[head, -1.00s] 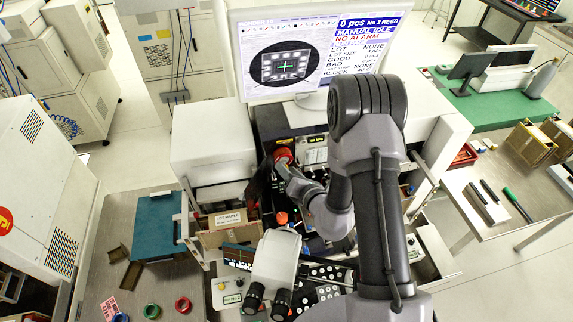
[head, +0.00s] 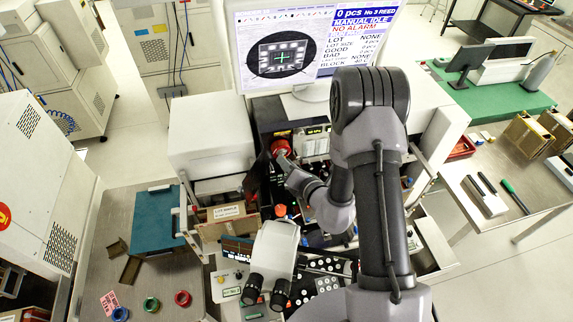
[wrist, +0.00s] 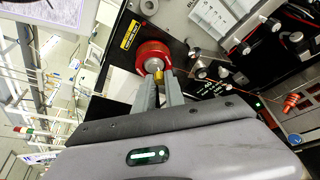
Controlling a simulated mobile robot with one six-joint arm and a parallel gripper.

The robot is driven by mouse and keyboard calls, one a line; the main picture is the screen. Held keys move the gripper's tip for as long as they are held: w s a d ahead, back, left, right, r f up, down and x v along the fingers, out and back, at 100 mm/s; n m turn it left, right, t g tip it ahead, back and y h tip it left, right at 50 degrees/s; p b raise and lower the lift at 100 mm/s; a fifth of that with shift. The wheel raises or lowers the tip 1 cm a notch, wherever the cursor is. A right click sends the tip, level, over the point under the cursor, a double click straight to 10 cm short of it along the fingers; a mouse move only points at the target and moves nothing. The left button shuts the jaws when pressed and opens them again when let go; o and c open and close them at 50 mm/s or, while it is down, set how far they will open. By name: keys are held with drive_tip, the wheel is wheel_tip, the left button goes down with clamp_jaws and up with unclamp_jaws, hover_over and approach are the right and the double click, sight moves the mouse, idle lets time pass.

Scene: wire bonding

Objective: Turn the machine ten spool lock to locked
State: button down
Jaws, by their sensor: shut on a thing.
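The red wire spool (wrist: 151,54) sits on the dark front of the machine, beside a yellow label. It also shows small in the head view (head: 281,147). A grey metal hub (wrist: 153,65) is at its centre, with a small yellow lock piece (wrist: 158,75) in front. My gripper (wrist: 159,84) has its two grey fingers on either side of this lock piece and is shut on it. In the head view my gripper (head: 287,162) reaches the spool from below right. The fingers hide part of the lock, and I cannot read its turn position.
A thin orange wire runs past my gripper to an orange-red part (wrist: 291,101) at right. Black knobs and cables crowd the panel there. The monitor (head: 295,55) stands above the machine, and the microscope (head: 272,255) is in front, below my arm.

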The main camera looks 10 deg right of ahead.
drive_tip(key=shift+w+a+f+m+t+y+b, duration=0.15)
drive_tip(key=shift+m+t+b, duration=1)
drive_tip(key=shift+m+b, duration=1.7)
drive_tip(key=shift+s+d+f+m+t+y+b, duration=0.15)
drive_tip(key=shift+m+t+b, duration=1.25)
drive_tip(key=shift+m, duration=2.6)
drive_tip(key=shift+w+a+f+m+t+y+b, duration=0.15)
drive_tip(key=shift+m+t+b, duration=0.8)
drive_tip(key=shift+m+b, duration=1.95)
drive_tip(key=shift+r+m+p, duration=0.15)
drive_tip(key=shift+m+p, duration=0.3)
drive_tip(key=shift+m, duration=0.4)
drive_tip(key=c, duration=1.4)
unclamp_jaws()
